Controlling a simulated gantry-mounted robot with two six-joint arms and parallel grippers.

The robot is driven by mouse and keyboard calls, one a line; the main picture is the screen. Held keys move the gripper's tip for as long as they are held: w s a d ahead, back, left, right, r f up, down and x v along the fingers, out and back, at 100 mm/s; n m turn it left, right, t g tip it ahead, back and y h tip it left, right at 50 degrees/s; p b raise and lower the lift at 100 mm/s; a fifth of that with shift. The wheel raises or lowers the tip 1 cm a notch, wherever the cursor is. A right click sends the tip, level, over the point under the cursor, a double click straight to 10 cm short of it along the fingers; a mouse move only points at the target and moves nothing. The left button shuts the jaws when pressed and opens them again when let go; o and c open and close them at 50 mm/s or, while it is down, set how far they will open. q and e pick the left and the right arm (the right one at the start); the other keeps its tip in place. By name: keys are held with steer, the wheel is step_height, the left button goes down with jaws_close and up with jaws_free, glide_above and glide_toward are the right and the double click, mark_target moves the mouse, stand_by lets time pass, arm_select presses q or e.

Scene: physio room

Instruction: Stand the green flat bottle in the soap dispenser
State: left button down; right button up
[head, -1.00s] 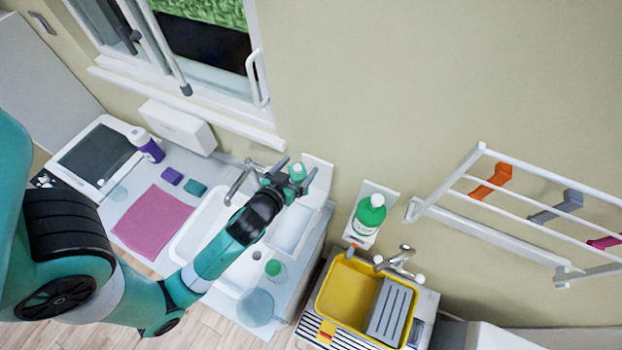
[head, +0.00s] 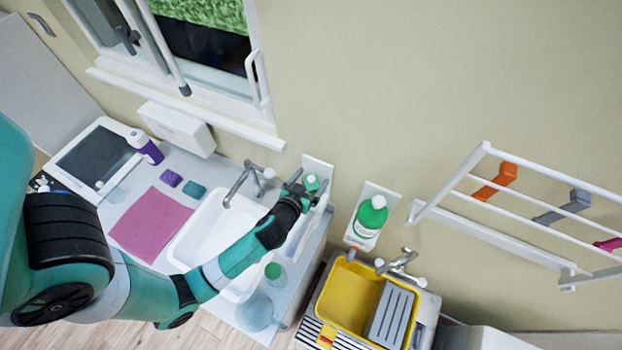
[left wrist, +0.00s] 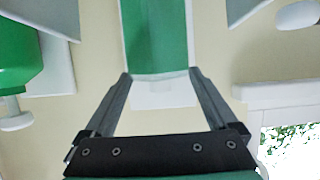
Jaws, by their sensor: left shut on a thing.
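My left gripper (head: 303,186) is shut on the green flat bottle (head: 312,184), which has a white cap. The bottle is held cap up in front of the soap dispenser's white wall plate (head: 318,165), left of the other dispenser. In the left wrist view, which is upside down, the green bottle (left wrist: 155,38) is between the fingers of my gripper (left wrist: 162,78), with a pale plate end (left wrist: 165,98) past it. The gripper hides the bottle's lower part and the dispenser's holder, so I cannot tell whether the bottle touches it. My right gripper is not in view.
A second wall dispenser (head: 355,238) holds a rounder green bottle (head: 370,216). A white basin (head: 200,235) with a tap (head: 238,182), a green-capped clear bottle (head: 275,272) and a yellow tub (head: 345,292) lie below. A white wall rack (head: 460,175) is at right.

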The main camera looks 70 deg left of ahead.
arm_select(q)
steer(key=shift+f, duration=0.15)
jaws_free()
steer(key=shift+r, duration=0.2)
steer(key=p+v, duration=0.3)
steer(key=v, duration=0.9)
steer(key=shift+w+r, duration=0.1)
